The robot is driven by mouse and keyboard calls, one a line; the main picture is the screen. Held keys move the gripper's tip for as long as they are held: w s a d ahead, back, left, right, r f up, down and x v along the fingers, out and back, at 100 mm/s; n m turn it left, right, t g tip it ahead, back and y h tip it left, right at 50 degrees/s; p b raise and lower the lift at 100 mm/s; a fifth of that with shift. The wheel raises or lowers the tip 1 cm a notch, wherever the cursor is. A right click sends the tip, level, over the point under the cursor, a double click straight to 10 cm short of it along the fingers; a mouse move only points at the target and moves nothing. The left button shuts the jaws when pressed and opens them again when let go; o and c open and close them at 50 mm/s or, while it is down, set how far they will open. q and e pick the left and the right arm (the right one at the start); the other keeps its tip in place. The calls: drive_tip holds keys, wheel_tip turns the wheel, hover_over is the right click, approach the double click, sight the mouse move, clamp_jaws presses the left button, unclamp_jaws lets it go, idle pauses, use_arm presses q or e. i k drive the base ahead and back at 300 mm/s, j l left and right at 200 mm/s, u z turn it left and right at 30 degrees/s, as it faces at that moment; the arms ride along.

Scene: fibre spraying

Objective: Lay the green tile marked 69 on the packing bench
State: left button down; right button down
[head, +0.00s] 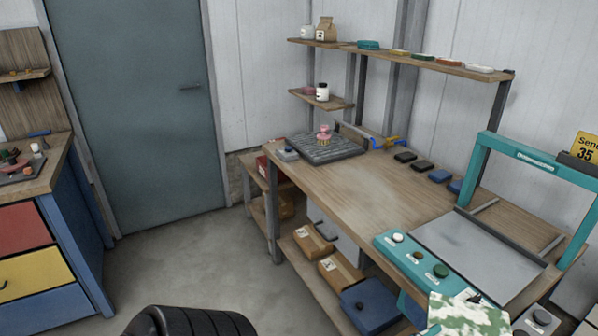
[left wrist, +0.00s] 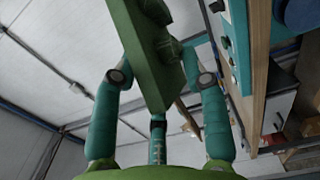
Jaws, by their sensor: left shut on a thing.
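In the left wrist view my left gripper (left wrist: 163,78) has its two teal fingers on either side of a green slab-like thing (left wrist: 138,40), and it is shut on it. This looks like the green tile, seen tilted and nearly edge-on. No number can be read on it. The packing bench (head: 390,195) has a wooden top and stands at the right in the head view. A green-and-white mottled piece shows at the bottom edge of the head view, in front of the bench; I cannot tell whether it is the tile. My right gripper is not seen.
A teal sealing frame (head: 477,165) with a grey plate (head: 470,250) takes the bench's right part. A dark slab (head: 325,150) with a pink figure (head: 324,133) stands at its far left. Dark and blue pads (head: 440,176) line the back. The middle top is clear.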

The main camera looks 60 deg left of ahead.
sight(364, 189)
drive_tip(key=j+u, duration=0.2)
drive_tip(key=i+j+u, duration=0.25)
drive_tip(key=j, duration=0.2)
drive_tip(key=j+u, duration=0.2)
drive_tip(key=i+j, duration=0.15)
drive_tip(key=j, duration=0.25)
drive_tip(key=i+j, duration=0.1)
drive_tip(key=j, duration=0.3)
drive_tip(key=i+j, duration=0.15)
drive_tip(key=j, duration=0.25)
